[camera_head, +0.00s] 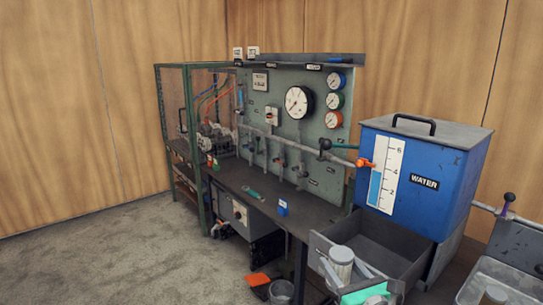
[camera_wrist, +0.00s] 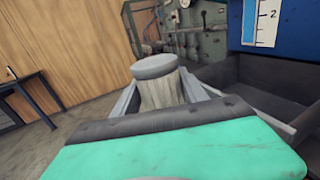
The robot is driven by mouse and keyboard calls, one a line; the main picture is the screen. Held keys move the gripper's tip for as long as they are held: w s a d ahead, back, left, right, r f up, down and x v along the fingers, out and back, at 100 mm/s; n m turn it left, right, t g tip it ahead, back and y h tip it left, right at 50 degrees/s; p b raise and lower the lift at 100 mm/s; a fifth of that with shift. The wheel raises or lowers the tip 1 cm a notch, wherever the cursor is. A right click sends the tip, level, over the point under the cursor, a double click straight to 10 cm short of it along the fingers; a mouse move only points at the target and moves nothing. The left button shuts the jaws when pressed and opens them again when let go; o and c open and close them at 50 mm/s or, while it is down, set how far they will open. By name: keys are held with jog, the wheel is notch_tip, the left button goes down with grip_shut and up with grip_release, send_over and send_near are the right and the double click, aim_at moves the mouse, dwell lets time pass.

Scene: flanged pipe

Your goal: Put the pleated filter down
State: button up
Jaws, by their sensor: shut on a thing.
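The pleated filter (camera_head: 342,262) is a pale grey cylinder with ribbed sides and a round, wider cap. It stands upright between the two fingers of my gripper (camera_head: 346,272), at the bottom of the head view. In the wrist view the filter (camera_wrist: 158,88) is in the middle, between the finger bars of my gripper (camera_wrist: 160,100), which is shut on it. The filter's lower end is hidden behind my gripper, so I cannot tell whether it touches anything below.
An open dark grey drawer (camera_head: 385,238) lies beside the filter, below the blue water tank (camera_head: 418,170). The dark bench (camera_head: 245,180) has a small blue block (camera_head: 283,208) on it. A bucket (camera_head: 281,291) and an orange-topped item (camera_head: 258,280) are on the floor. A metal sink (camera_head: 480,280) is at right.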

jog(key=r+p, duration=0.3)
jog(key=p, duration=0.2)
jog(key=w+r+p, duration=0.1)
jog(key=r+p, duration=0.2)
jog(key=p, duration=0.2)
jog(key=r+p, duration=0.3)
jog(key=p, duration=0.3)
jog(key=shift+w+r, duration=0.2)
jog(key=shift+r, duration=0.2)
jog(key=shift+a+f+p, duration=0.1)
jog(key=shift+p, duration=0.2)
jog(key=shift+f, duration=0.2)
jog(key=shift+w+r, duration=0.1)
jog(key=shift+w, duration=0.05)
